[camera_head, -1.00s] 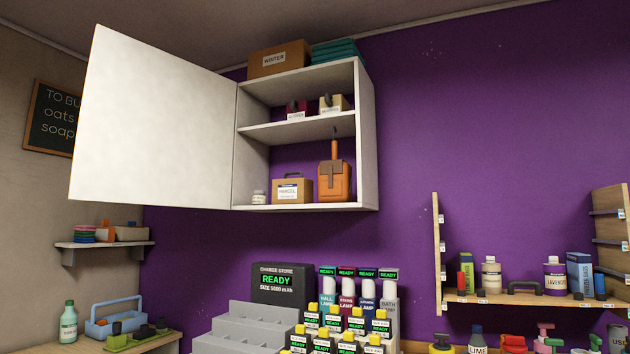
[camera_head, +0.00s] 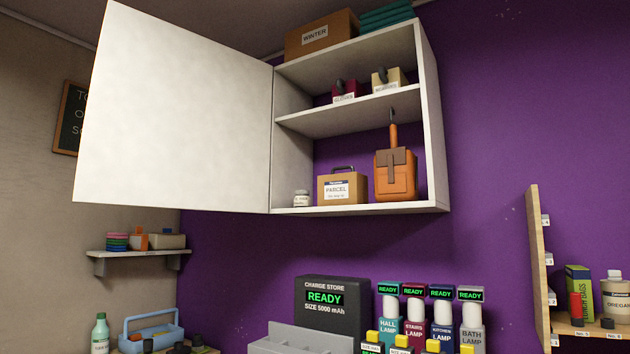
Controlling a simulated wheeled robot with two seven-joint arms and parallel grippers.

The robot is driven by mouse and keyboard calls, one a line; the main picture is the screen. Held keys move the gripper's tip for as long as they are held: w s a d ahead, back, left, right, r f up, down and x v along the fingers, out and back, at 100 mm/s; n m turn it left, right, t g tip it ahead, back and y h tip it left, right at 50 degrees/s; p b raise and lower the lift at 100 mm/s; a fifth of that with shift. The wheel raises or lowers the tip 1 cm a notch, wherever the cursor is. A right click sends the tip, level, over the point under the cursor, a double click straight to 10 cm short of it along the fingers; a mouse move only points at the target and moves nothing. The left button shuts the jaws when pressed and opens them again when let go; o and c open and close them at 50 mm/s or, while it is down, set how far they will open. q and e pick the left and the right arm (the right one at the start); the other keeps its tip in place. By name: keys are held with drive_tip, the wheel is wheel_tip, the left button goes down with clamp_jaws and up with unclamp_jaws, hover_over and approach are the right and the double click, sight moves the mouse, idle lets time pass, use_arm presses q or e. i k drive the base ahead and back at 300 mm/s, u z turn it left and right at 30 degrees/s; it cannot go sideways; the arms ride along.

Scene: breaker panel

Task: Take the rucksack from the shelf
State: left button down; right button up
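An orange rucksack (camera_head: 396,180) with a brown flap stands upright on the bottom board of the open white wall cabinet (camera_head: 438,150), near its right side wall. Its orange strap rises to a dark hook-like piece above it. A cardboard box labelled PARCEL (camera_head: 342,188) stands to its left, with a small gap between them. A small white jar (camera_head: 301,198) stands farther left. Neither of my grippers shows in the head view.
The cabinet door (camera_head: 180,110) stands wide open to the left. Two small bins, one red (camera_head: 346,92) and one cream (camera_head: 388,80), are on the board above. A WINTER box (camera_head: 320,36) sits on top. Below stand a dark charge store (camera_head: 333,305) and several labelled lamp packs.

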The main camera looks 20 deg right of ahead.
sight(396, 168)
drive_tip(key=u, duration=0.1)
drive_tip(key=i, duration=1.15)
drive_tip(key=z, duration=1.05)
drive_tip(key=i, duration=0.65)
drive_tip(key=z, duration=0.65)
